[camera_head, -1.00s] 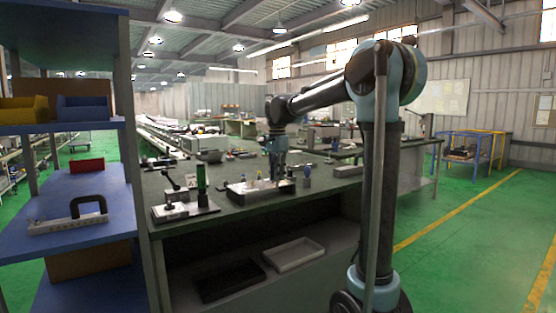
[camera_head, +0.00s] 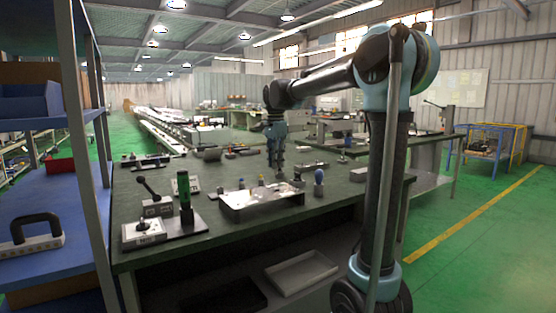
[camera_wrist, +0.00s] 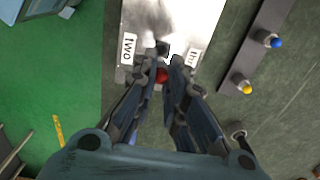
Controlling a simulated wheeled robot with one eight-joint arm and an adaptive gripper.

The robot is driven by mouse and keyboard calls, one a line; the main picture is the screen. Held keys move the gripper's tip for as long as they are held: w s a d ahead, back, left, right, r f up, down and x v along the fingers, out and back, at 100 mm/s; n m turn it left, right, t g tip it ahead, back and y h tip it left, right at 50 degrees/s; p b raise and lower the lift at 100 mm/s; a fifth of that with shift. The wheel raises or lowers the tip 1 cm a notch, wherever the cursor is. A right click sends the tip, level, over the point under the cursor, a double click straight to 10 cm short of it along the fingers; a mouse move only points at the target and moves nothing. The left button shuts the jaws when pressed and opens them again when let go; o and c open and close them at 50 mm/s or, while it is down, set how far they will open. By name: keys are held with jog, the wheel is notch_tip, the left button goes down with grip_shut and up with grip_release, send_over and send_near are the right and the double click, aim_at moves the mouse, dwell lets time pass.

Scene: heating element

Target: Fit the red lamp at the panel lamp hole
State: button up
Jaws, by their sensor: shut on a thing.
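The red lamp (camera_wrist: 162,76) shows as a small red cap between the fingers of my gripper (camera_wrist: 166,64) in the wrist view. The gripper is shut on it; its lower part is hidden. A shiny metal panel (camera_wrist: 180,18) with labels "two" and a partly hidden one starting "th" lies just ahead of the fingertips. A dark spot sits at the panel's edge beyond the lamp; I cannot tell if it is the hole. In the head view my gripper (camera_head: 276,166) points down over the bench near the panel (camera_head: 262,202); the lamp cannot be made out there.
A dark strip holds a blue lamp (camera_wrist: 277,43) and a yellow lamp (camera_wrist: 247,90) to the right in the wrist view.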

jog(key=shift+w+d, duration=0.15)
jog(key=shift+w, duration=0.3)
jog(key=shift+f, duration=2.9)
jog(key=shift+s+f, duration=0.1)
jog(key=shift+f, duration=1.55)
jog(key=o, duration=0.8)
notch_tip(320, 180, up, 12)
jog(key=shift+f, duration=0.1)
dwell(0.3)
